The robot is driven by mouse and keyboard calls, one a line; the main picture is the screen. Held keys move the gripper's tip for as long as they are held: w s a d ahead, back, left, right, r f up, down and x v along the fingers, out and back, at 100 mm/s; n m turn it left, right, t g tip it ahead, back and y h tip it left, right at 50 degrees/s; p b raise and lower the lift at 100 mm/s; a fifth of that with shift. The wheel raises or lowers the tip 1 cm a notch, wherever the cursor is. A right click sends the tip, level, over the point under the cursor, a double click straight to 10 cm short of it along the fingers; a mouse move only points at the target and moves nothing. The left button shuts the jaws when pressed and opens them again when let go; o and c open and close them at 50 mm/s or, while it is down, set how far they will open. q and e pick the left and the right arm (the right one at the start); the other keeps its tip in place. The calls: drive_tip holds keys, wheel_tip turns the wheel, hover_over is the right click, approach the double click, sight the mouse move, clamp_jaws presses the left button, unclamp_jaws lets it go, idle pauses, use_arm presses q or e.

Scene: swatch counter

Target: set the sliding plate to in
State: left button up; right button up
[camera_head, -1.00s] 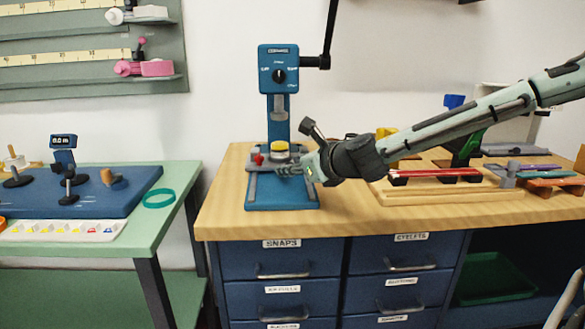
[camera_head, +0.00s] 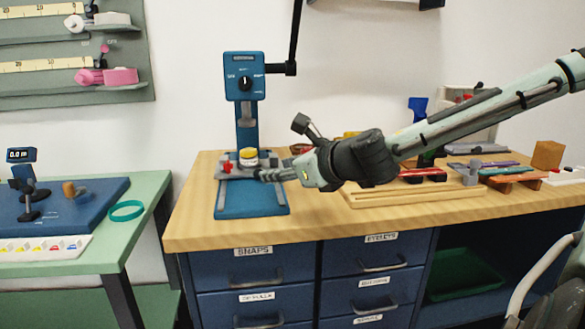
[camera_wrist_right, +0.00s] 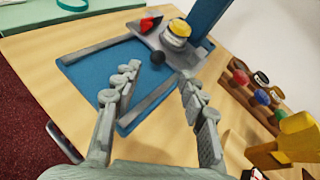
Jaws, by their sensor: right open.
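The blue press (camera_head: 245,110) stands on the wooden counter. Its grey sliding plate (camera_head: 232,174) lies above the blue base, carrying a yellow-topped round piece (camera_head: 248,157) and a red part (camera_head: 227,167). In the right wrist view the plate (camera_wrist_right: 150,38) is at the top, with a dark round knob (camera_wrist_right: 186,60) at its near edge. My right gripper (camera_head: 268,175) is beside the plate at its right front; its fingers hide part of it. In the wrist view the gripper (camera_wrist_right: 158,74) is open and empty, with the knob just beyond the fingertips. My left gripper is not in view.
A wooden tray (camera_head: 365,200) with tools lies right of the press. In the wrist view a rack of coloured pieces (camera_wrist_right: 250,92) and a yellow block (camera_wrist_right: 295,140) are at the right. A green table (camera_head: 150,195) stands left, across a gap. The counter's front left is bare.

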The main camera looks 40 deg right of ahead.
drive_tip(key=shift+v, duration=2)
